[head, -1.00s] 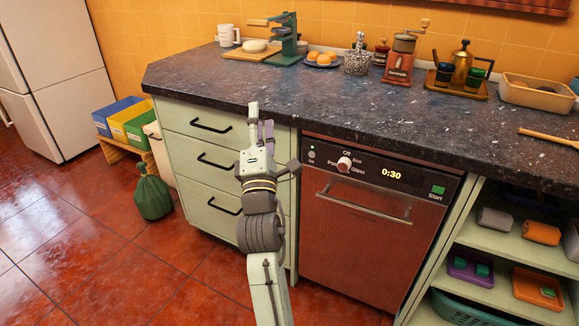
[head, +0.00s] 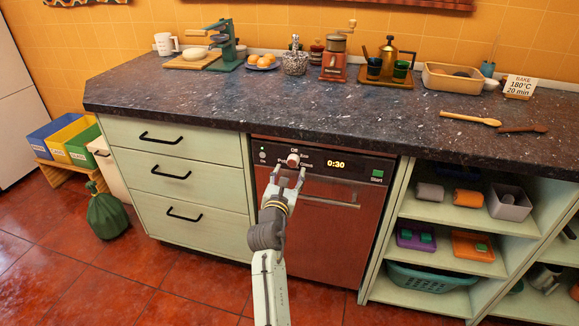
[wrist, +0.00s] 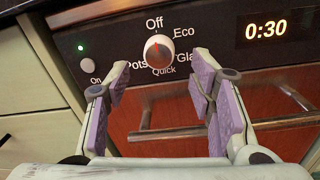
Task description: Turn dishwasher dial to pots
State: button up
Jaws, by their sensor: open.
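The dishwasher (head: 318,225) has a red-brown door and a dark control panel. Its white dial (wrist: 158,52) has a red pointer line aimed up at Off. Eco is at its upper right, Quick below, Pots at left and a partly hidden Glass label at right. The dial also shows in the head view (head: 293,160). My gripper (wrist: 162,88) is open and empty, its purple-padded fingers on either side below the dial. No contact with the dial shows. In the head view my gripper (head: 289,176) is just in front of the panel.
The panel has an On button (wrist: 90,74) with a green light, a 0:30 display (wrist: 265,29) and a green Start button (head: 377,174). The door handle (head: 325,203) runs below the panel. Drawers (head: 180,180) stand left, open shelves (head: 450,213) right. The counter (head: 250,105) overhangs above.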

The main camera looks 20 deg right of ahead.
aim_at(292, 164)
jog(key=shift+x, duration=1.7)
jog(key=shift+c, duration=0.6)
jog(key=c, duration=1.1)
jog(key=shift+o, duration=0.2)
